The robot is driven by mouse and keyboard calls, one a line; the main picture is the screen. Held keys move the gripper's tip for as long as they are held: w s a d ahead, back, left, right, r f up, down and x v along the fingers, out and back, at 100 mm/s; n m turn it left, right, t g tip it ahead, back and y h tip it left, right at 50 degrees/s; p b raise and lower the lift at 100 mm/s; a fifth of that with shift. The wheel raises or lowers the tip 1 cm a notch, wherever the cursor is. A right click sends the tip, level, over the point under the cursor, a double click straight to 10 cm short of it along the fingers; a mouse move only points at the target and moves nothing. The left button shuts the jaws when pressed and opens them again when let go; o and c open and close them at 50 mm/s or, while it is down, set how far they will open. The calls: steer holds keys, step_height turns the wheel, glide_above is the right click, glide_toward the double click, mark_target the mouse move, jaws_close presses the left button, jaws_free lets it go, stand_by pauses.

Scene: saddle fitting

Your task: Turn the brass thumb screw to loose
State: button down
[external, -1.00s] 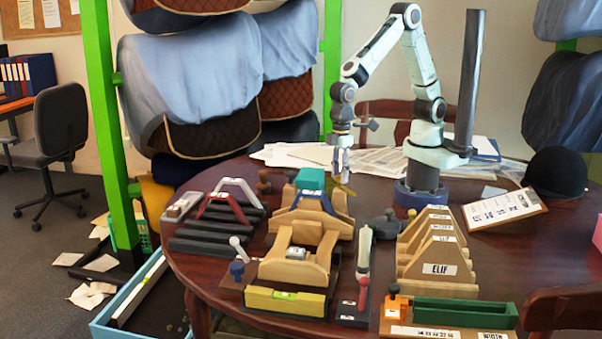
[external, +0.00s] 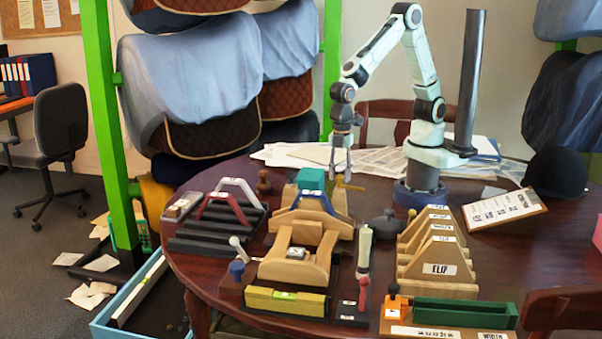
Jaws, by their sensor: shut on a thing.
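The brass thumb screw (external: 352,187) shows as a small yellow piece at the back right of the blue-trimmed wooden stand (external: 318,216), partly hidden by the fingers. My gripper (external: 340,178) points straight down over it, with its two fingers seen side by side. It is shut on the brass thumb screw. The fingertips are low, just behind and right of the teal block (external: 311,179) on top of the stand. The screw's thread and any marking near it are too small to make out.
A wooden cradle (external: 290,268) with a yellow level (external: 286,301) stands in front. Wooden triangular blocks (external: 440,268) and a green tray (external: 465,312) are to the right. Dark rails with red and grey arches (external: 222,207) stand left. Papers (external: 290,154) lie behind.

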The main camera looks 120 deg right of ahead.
mark_target(340, 176)
stand_by(0.5)
steer(key=c, duration=0.9)
jaws_free()
steer(key=shift+o, duration=0.2)
step_height(340, 176, up, 12)
